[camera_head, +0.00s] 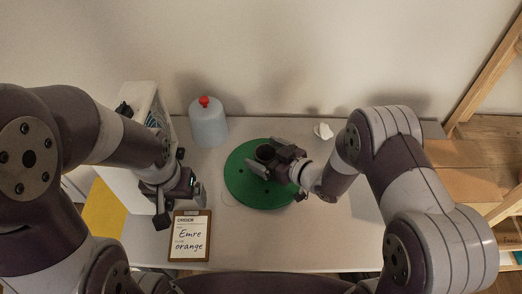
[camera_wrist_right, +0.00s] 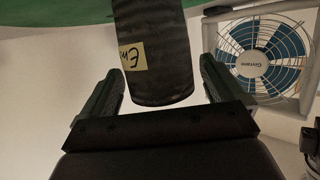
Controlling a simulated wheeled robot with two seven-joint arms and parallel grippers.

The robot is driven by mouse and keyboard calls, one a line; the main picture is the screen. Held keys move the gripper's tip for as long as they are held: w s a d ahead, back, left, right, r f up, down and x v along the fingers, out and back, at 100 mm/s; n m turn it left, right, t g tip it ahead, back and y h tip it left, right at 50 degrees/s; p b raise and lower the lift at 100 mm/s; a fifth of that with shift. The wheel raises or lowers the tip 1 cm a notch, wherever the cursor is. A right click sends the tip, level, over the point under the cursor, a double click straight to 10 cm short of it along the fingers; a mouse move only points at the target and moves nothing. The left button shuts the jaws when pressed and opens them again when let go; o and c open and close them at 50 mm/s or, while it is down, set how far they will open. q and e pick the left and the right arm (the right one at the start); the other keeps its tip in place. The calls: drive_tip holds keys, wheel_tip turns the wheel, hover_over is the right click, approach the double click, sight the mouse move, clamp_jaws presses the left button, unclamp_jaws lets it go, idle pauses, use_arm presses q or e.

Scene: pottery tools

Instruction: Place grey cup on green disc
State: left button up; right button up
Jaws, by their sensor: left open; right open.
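The dark grey cup (camera_head: 265,152) stands on the green disc (camera_head: 245,196), toward its far side. In the right wrist view the cup (camera_wrist_right: 152,40) carries a yellowish label with partly visible handwriting, and a strip of the green disc (camera_wrist_right: 50,12) shows at the top. My right gripper (camera_head: 275,164) is open over the disc, at the cup. In its wrist view the fingers (camera_wrist_right: 163,92) lie to either side of the cup's near end, with visible gaps. My left gripper (camera_head: 180,205) is open and empty, beside the clipboard.
A clipboard (camera_head: 189,240) reading "Emre" and "orange" lies at the table's front. A pale bottle (camera_head: 208,125) with a red cap stands behind the disc. A small white object (camera_head: 323,131) lies at the back right. A blue-bladed fan (camera_wrist_right: 262,50) shows in the wrist view. The table's right side is clear.

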drive_tip(key=v, duration=1)
drive_tip(key=w+d+r+m+g+h, duration=0.2)
drive_tip(key=d+m+h, duration=0.3)
drive_tip(key=d+h, duration=0.45)
drive_tip(key=s+r+m+g, duration=0.1)
drive_tip(key=s+m+g, duration=0.1)
drive_tip(key=s, duration=0.4)
drive_tip(key=s+d+r+m+g+h, duration=0.1)
drive_tip(key=s+r+m+g, duration=0.1)
drive_tip(key=s+g, duration=0.2)
drive_tip(key=s, duration=0.3)
drive_tip(key=shift+m, duration=0.3)
drive_tip(key=shift+d+r+h, duration=0.15)
drive_tip(key=shift+h, duration=0.1)
